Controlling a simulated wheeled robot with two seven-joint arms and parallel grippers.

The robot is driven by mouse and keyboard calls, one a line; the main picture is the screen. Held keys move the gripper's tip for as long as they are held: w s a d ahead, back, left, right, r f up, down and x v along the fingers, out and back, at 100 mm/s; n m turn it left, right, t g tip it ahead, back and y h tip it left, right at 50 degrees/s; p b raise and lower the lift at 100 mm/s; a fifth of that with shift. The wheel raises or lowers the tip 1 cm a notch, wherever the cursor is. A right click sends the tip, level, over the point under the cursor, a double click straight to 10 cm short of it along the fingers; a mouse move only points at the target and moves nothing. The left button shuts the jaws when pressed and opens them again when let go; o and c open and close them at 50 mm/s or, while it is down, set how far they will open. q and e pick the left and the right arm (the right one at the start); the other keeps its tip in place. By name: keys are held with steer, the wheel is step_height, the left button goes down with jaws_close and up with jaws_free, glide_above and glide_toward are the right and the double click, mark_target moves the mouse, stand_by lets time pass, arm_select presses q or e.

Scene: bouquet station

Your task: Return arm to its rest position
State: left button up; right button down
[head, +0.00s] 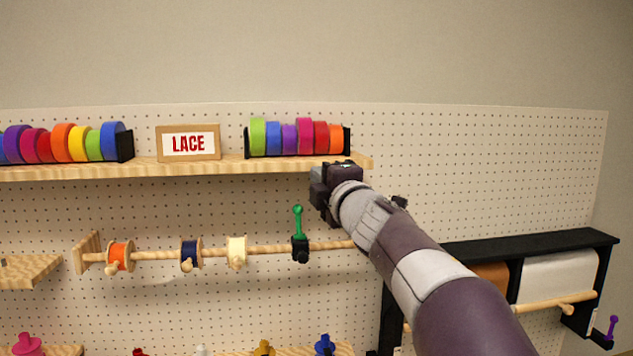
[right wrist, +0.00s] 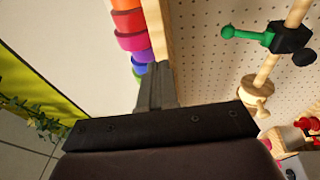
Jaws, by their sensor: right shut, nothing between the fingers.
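My right arm comes in from the lower right in the head view. Its gripper (head: 322,187) is raised in front of the pegboard, at the right end of the upper wooden shelf. In the right wrist view the gripper's fingers (right wrist: 155,88) are together and empty, close to the shelf edge and the coloured ribbon rolls; I cannot tell whether they touch. My left gripper is in neither view.
The upper shelf (head: 225,168) holds ribbon rolls (head: 296,137) and a LACE sign (head: 188,143). Below, a wooden rod (head: 215,252) carries spools and a black clamp with a green lever (head: 298,220). A black paper-roll rack (head: 530,242) stands at right, near my forearm.

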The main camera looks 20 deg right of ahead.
steer(key=s+d+f+m+g+h+b, duration=0.1)
steer(key=s+f+m+g, duration=0.2)
steer(key=f, duration=0.6)
steer(key=s+d+f+m+g+h+b, duration=0.1)
steer(key=f+m+g, duration=0.1)
steer(key=f+m, duration=0.6)
steer(key=s+d+f+m+g+h+b, duration=0.1)
steer(key=s+f+m+g+b, duration=0.15)
steer(key=f, duration=0.85)
arm_select(q)
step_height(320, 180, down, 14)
steer(key=b, duration=0.9)
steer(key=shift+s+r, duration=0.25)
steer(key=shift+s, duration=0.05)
arm_select(e)
steer(key=s+a+f+m+g+y, duration=0.1)
steer(key=s+a+f+g, duration=0.2)
steer(key=s+f, duration=0.4)
steer(key=s+a+f+m+g+y, duration=0.1)
steer(key=s+a+f+g, duration=0.3)
steer(key=f, duration=1.1)
steer(key=s+a+f+m+g+y, duration=0.1)
steer(key=s+a+f+m+g, duration=0.1)
steer(key=s+a+f, duration=0.4)
steer(key=s+f+g, duration=0.1)
steer(key=s+f, duration=0.3)
steer(key=f, duration=0.1)
steer(key=shift+s+f+y, duration=0.3)
steer(key=shift+s, duration=0.1)
